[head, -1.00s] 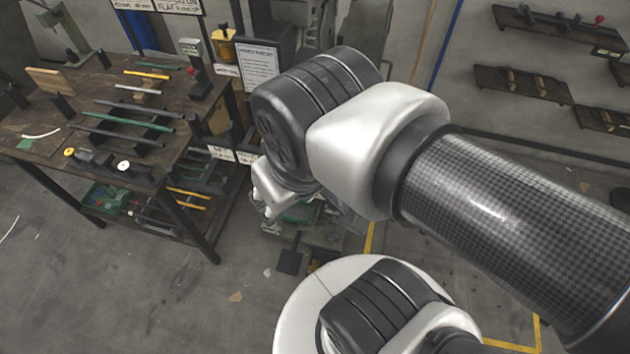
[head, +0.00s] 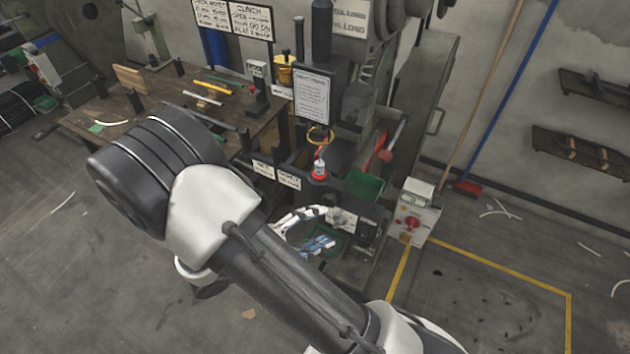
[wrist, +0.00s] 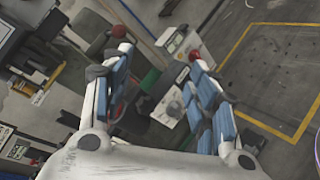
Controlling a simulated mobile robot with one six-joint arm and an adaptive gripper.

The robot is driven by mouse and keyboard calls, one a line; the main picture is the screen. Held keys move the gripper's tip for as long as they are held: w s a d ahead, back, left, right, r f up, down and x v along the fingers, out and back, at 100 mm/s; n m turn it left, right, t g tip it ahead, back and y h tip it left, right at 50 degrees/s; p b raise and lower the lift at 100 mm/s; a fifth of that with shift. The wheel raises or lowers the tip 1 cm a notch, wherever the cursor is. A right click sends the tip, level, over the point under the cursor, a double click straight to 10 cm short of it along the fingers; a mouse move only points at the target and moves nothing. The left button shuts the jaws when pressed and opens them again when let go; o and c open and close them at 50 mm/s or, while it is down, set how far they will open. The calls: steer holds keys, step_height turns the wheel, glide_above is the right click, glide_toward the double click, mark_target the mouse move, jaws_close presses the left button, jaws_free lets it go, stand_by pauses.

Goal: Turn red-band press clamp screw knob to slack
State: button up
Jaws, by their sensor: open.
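My gripper (head: 312,230) is open, with nothing between its fingers; it shows low in front of the press in the head view. In the wrist view its two white fingers with blue pads stand wide apart (wrist: 160,58). In the wrist view a red ball (wrist: 118,31) shows near the left fingertip and another (wrist: 194,55) near the right one. I cannot tell which part is the clamp screw knob.
A grey control box with a red button (head: 410,222) stands right of the press. A green tray (head: 362,186) is on the press. A dark workbench (head: 135,105) with rods is at left. Yellow tape (head: 500,262) marks open floor at right.

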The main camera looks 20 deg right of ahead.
mark_target(328, 204)
steer(key=w+a+f+n+t+y, duration=0.15)
steer(key=a+f+n+t, duration=0.25)
steer(key=f+n+t, duration=0.6)
steer(key=w+d+m+b, duration=0.1)
steer(key=w+d, duration=0.2)
steer(key=d, duration=0.1)
steer(key=w+d+f+g+b, duration=0.1)
steer(key=w+d, duration=0.3)
steer(key=d, duration=0.1)
steer(key=w+d+f+m+b, duration=0.1)
steer(key=w+d, duration=0.3)
steer(key=shift+w+d+f+m, duration=0.1)
steer(key=shift+d+f+m, duration=0.1)
steer(key=shift+m, duration=0.1)
steer(key=shift+c, duration=0.3)
steer(key=c, duration=1)
